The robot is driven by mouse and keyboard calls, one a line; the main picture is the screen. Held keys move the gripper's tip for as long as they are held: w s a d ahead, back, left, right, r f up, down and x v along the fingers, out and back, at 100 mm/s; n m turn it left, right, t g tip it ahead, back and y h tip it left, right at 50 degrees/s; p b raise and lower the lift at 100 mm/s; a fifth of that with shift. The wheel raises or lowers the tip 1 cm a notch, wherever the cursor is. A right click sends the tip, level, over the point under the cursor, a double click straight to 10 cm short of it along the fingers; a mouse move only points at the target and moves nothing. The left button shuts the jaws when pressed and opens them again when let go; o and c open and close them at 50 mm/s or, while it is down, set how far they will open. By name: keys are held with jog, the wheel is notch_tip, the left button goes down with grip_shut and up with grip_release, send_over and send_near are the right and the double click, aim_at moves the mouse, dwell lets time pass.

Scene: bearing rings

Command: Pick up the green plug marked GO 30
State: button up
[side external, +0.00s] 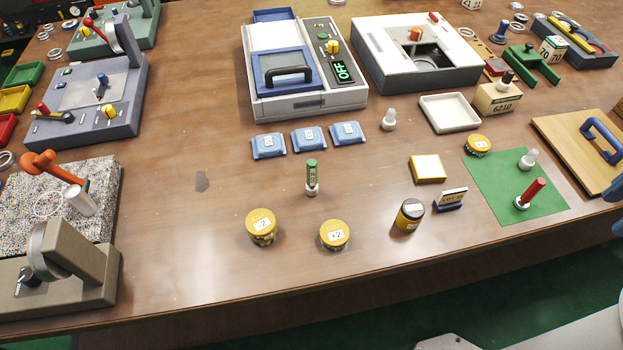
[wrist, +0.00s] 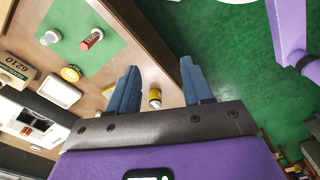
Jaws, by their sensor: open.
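The green plug (side external: 312,174) stands upright near the middle of the table in the side external view, on a small white base. It has a pale label whose writing is too small to read. I cannot make it out in the wrist view. My gripper (wrist: 158,84) is open and empty in the wrist view, its two blue fingers wide apart. It is well away from the green plug, near the table's front edge toward the right.
Two yellow-lidded jars (side external: 261,226) (side external: 334,234) stand just in front of the green plug. Several blue blocks (side external: 308,139) lie behind it.

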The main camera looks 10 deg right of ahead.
jog(key=shift+a, duration=0.1)
jog(key=m+t+y, duration=0.5)
jog(key=m+t, duration=0.3)
jog(key=t, duration=0.4)
send_near(315, 170)
jog(key=shift+x, duration=5.6)
grip_shut()
